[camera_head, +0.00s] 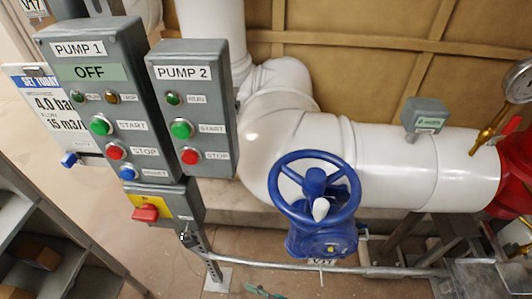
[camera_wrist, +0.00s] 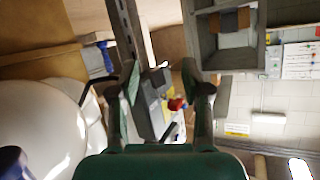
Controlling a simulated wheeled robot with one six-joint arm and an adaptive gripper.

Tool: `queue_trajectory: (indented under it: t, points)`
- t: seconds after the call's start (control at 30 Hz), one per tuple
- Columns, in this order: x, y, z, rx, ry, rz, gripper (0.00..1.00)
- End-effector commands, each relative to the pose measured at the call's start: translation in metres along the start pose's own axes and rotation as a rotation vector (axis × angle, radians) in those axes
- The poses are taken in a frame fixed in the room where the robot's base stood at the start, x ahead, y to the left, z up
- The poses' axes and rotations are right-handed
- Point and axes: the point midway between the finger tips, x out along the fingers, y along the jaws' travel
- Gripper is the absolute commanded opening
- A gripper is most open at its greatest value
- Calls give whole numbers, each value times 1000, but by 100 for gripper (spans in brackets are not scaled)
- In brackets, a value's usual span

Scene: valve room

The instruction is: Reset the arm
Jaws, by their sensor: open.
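My gripper (camera_wrist: 168,85) shows in the wrist view with its two dark green fingers apart and no object held between them. Beyond the gap, at a distance, is a grey box with a red knob (camera_wrist: 176,104). In the head view most of my arm is out of frame. A small green piece at the bottom edge may be part of my gripper, but I cannot tell.
The PUMP 1 panel (camera_head: 95,110) and PUMP 2 panel (camera_head: 195,110) stand on a post at left, above a red switch (camera_head: 146,213). A blue valve wheel (camera_head: 313,190) stands before a white pipe (camera_head: 390,160). Grey shelves (camera_head: 35,240) fill the lower left.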

Motion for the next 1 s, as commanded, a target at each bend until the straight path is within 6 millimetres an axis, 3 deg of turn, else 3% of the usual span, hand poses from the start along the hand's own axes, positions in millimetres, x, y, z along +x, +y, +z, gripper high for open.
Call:
queue_trajectory:
  t: [0.03, 0.2, 0.47, 0.67, 0.8, 1.0]
  points:
    - [-16, 1, 16, 36, -22, 64, 48]
    - [-68, 9, 53, 136, -62, 287, 48]
    - [-159, 4, 78, 227, -60, 593, 48]
    - [-230, -13, 72, 246, -11, 784, 48]
    - [-275, -31, 54, 238, 42, 886, 48]
    - [-322, -58, 19, 210, 124, 969, 48]
